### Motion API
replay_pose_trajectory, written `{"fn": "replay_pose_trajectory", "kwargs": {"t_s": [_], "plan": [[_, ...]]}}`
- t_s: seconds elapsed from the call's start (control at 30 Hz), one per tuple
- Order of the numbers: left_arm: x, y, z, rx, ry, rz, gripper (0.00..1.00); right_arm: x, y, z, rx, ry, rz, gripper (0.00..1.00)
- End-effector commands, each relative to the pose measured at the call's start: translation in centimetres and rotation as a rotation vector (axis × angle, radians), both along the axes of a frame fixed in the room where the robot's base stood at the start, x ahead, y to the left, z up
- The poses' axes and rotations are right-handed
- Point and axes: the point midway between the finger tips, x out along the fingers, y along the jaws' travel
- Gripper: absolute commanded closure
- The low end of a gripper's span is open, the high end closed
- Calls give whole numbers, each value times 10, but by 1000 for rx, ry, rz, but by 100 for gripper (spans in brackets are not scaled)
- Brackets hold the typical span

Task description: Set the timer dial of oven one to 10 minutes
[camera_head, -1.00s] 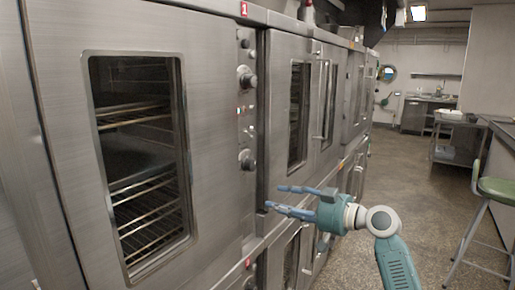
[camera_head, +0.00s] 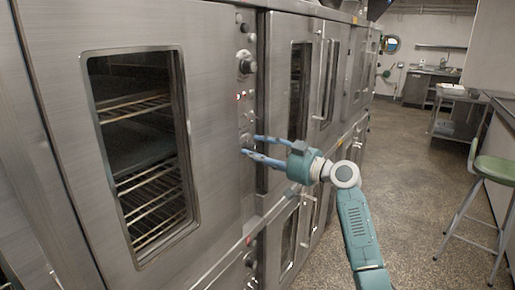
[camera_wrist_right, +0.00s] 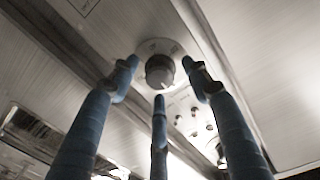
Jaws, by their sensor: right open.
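The oven with the large glass door (camera_head: 150,150) fills the left of the head view. Its narrow control panel has a round upper knob (camera_head: 246,62) and a lower dial (camera_head: 246,139), which my fingers partly cover. My right gripper (camera_head: 250,146) is open, with its blue fingertips at the lower dial. In the right wrist view the dial (camera_wrist_right: 160,72) lies ahead, framed by the three spread fingers, which do not appear closed on it. Its setting is too small to read. My left gripper is not in view.
A lower oven with a red tag (camera_head: 249,240) sits beneath, and more ovens (camera_head: 290,100) continue to the right. A green stool (camera_head: 495,168) and a metal table (camera_head: 458,95) stand at the right. The floor between is clear.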

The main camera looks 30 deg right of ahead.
Motion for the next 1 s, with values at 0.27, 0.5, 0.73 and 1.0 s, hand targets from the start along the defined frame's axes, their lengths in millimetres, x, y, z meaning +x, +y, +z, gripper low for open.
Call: {"fn": "replay_pose_trajectory", "kwargs": {"t_s": [0.27,0.5,0.73,1.0], "plan": [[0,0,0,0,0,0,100,2,1,-1,0,1,0,52],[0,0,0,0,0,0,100,2,1,-1,0,1,0,97],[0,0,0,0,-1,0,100,2,1,-1,10,6,0,98],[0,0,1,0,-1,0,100,1,1,-1,111,49,0,98]]}}
